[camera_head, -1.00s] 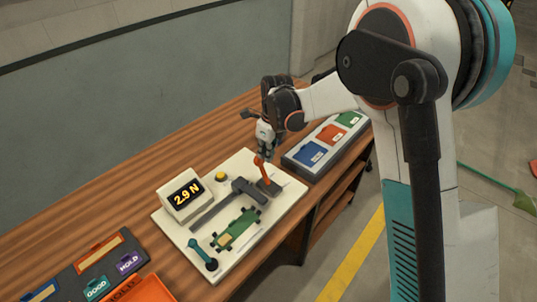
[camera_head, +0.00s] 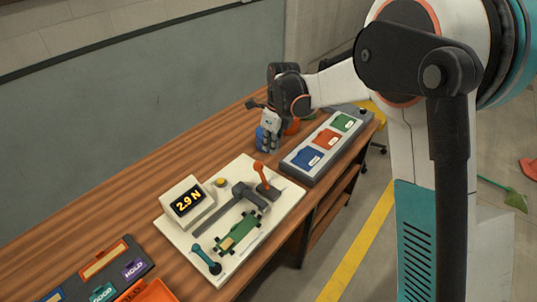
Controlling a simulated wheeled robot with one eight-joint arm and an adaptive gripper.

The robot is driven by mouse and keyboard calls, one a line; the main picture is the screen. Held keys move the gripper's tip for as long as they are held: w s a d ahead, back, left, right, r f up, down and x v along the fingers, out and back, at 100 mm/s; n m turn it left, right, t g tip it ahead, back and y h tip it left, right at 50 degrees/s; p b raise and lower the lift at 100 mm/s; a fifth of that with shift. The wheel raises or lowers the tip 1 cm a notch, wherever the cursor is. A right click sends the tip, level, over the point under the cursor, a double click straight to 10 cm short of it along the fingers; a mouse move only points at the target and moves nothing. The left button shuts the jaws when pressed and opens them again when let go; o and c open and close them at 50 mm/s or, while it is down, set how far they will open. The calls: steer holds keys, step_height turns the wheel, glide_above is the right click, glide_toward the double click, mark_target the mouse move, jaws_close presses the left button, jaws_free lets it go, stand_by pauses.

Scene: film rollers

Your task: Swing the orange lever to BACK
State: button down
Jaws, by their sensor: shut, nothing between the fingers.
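The orange lever (camera_head: 260,172) stands on a dark base at the far right part of the white board (camera_head: 228,267). Its knob is up and leans a little to the left in the head view. My gripper (camera_head: 267,147) is shut and empty. It is above and beyond the lever, apart from it, over the wooden table. A blue thing shows at or just behind the fingers, and I cannot tell how far from them it is. No BACK label can be read.
The board also holds a display (camera_head: 187,202) reading 2.9 N, a yellow button (camera_head: 221,182), a green film piece (camera_head: 239,234) and a teal lever (camera_head: 206,260). A grey tray (camera_head: 290,165) with coloured blocks stands right. A sorting tray (camera_head: 75,277) lies front left.

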steer(key=shift+w+a+r+p, duration=0.15)
steer(key=shift+a+r, duration=0.1)
steer(key=shift+r, duration=0.6)
steer(key=shift+w+a+r+p, duration=0.2)
steer(key=shift+r, duration=0.7)
steer(key=shift+w+a+r+p, duration=0.15)
steer(key=shift+a+r, duration=0.1)
steer(key=shift+r, duration=0.6)
